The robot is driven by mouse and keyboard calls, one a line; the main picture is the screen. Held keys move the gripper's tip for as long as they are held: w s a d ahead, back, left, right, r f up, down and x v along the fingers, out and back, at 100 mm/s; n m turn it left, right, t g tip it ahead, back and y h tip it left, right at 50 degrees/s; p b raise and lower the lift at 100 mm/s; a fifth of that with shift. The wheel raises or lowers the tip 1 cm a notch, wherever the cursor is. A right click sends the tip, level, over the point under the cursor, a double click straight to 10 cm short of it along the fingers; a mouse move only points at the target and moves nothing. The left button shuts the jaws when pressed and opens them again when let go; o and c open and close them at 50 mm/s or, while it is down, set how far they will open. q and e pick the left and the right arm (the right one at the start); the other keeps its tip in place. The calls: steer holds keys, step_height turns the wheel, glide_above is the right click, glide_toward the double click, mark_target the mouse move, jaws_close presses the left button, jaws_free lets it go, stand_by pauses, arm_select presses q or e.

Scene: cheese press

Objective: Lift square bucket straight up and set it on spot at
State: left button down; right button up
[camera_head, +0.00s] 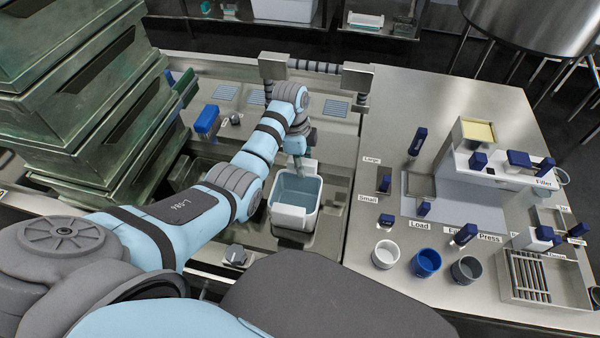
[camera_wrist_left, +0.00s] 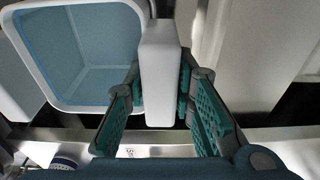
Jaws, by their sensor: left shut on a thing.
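The square bucket (camera_head: 296,190) is white outside with a pale blue inside and looks empty. It is upright over the sunken metal bay left of the counter; I cannot tell whether its bottom touches the bay floor. My left gripper (camera_head: 300,160) is at its far side, shut on the white upright tab there. In the left wrist view the tab (camera_wrist_left: 161,60) stands between the two green finger pads (camera_wrist_left: 160,88), with the bucket's open blue inside (camera_wrist_left: 90,50) beside it. My right gripper is not in view.
The steel counter (camera_head: 380,300) to the right holds a white cup (camera_head: 385,253), a blue cup (camera_head: 426,263), a grey cup (camera_head: 466,269), a rack (camera_head: 530,280) and a filler machine (camera_head: 495,165). Stacked green crates (camera_head: 80,90) stand left.

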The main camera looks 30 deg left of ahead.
arm_select(q)
step_height(320, 180, up, 11)
steer(key=p, duration=0.4)
steer(key=shift+w+r, duration=0.15)
steer(key=shift+r, duration=0.05)
step_height(320, 180, up, 16)
steer(key=p, duration=1.7)
steer(key=shift+f, duration=0.25)
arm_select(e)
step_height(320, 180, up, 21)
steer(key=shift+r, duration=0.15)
